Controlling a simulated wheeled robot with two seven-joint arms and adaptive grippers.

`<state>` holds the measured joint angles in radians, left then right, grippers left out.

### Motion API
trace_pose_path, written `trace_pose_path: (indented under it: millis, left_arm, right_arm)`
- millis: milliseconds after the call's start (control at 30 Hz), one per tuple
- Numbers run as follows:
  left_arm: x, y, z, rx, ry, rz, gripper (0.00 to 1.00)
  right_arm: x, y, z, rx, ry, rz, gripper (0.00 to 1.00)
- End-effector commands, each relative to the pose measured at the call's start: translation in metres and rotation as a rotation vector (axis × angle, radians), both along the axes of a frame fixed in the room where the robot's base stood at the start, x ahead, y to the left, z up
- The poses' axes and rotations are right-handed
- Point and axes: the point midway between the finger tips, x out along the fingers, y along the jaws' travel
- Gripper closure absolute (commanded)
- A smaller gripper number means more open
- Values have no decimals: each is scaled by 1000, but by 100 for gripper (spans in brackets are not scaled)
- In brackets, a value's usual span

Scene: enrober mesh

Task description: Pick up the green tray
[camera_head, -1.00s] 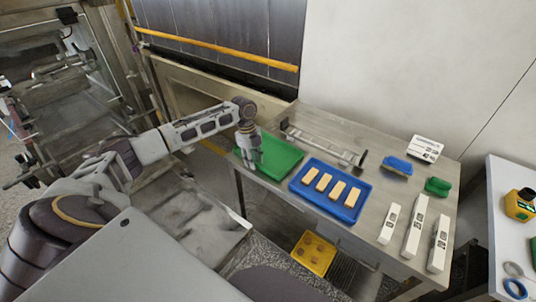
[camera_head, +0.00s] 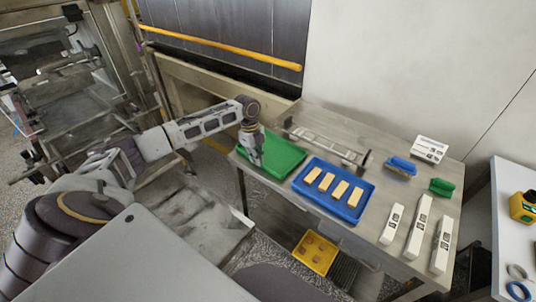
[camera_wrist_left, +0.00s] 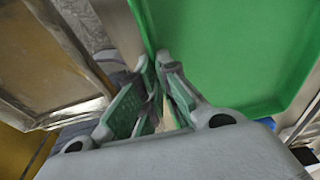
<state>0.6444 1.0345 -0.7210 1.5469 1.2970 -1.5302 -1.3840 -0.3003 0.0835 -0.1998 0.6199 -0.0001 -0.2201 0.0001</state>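The green tray (camera_head: 284,156) lies flat on the steel table, at its left end. It fills the upper right of the left wrist view (camera_wrist_left: 235,45). My left gripper (camera_head: 257,163) points down at the tray's left side. In the left wrist view its fingers (camera_wrist_left: 158,62) are drawn close together, with the tray's edge running between the tips. They look shut on the rim, though the contact itself is partly hidden by the fingers. My right gripper is not in view.
A blue tray (camera_head: 314,203) with several tan bars sits close to the green tray's right. A metal frame (camera_head: 325,148) lies behind them. White boxes (camera_head: 418,226), a blue brush (camera_head: 402,166) and a green brush (camera_head: 441,186) are farther right. A yellow tray (camera_head: 315,252) is below the table.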

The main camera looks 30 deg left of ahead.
Motion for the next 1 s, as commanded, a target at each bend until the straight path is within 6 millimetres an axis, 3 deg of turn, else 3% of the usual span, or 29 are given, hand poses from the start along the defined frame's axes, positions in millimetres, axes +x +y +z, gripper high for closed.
trace_pose_path:
  millis: [367,800,1000]
  left_arm:
    - [1,0,15,0,-2,0,100]
    - [1,0,76,0,-3,0,100]
    - [1,0,96,0,-3,0,100]
  right_arm:
    - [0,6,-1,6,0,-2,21]
    - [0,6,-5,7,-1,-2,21]
    - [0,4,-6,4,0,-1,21]
